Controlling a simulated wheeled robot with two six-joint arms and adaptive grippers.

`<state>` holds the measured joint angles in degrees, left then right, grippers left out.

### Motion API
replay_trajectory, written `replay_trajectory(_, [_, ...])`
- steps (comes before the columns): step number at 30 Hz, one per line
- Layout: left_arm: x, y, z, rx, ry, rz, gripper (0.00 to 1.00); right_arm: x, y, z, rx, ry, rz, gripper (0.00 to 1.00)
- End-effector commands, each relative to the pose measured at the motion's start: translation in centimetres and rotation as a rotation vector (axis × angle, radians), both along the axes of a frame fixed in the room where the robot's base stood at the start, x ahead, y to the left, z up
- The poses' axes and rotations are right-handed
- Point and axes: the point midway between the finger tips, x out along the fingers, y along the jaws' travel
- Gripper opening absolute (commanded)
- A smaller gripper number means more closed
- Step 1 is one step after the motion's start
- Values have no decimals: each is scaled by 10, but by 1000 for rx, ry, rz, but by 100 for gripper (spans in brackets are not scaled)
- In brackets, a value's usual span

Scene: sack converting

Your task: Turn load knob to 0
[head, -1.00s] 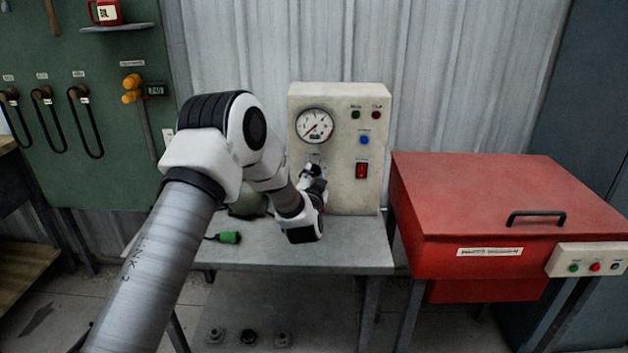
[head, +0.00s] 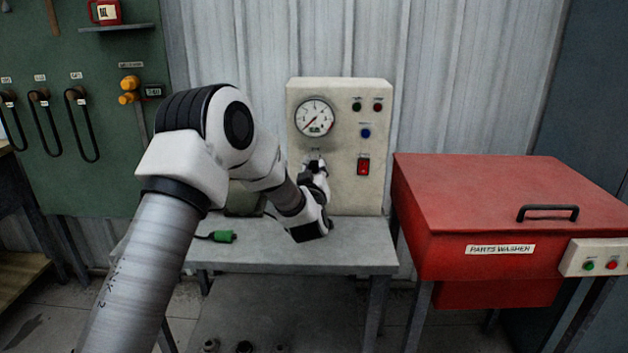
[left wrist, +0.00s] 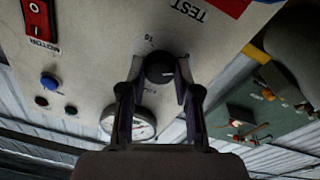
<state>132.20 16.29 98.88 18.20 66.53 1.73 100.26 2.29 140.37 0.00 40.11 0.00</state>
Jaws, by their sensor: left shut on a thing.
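The load knob (left wrist: 159,68) is a round dark knob on the front of a cream test panel (head: 340,185). In the left wrist view it sits between the two fingers of my left gripper (left wrist: 157,80), which is shut on it. A "10" mark shows beside the knob in the left wrist view; the knob's exact setting is hard to read. My right gripper is not in view.
A red rocker switch (head: 363,166), a blue button (head: 365,132) and two small buttons share the panel. The panel stands on a grey bench (head: 350,246) with a green connector (head: 222,237). A red parts washer (head: 500,200) stands at right.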

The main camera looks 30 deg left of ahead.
Motion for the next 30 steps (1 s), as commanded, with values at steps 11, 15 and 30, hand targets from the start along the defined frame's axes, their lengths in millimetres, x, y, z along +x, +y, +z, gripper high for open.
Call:
replay_trajectory(11, [0, 0, 0, -162, -104, 0, 0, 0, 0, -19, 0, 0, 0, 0])
replay_trajectory(15, [0, 0, 1, -184, -117, 0, 0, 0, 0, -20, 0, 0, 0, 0])
replay_trajectory(30, [0, 0, 1, -192, -121, 0, 57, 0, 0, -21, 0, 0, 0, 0])
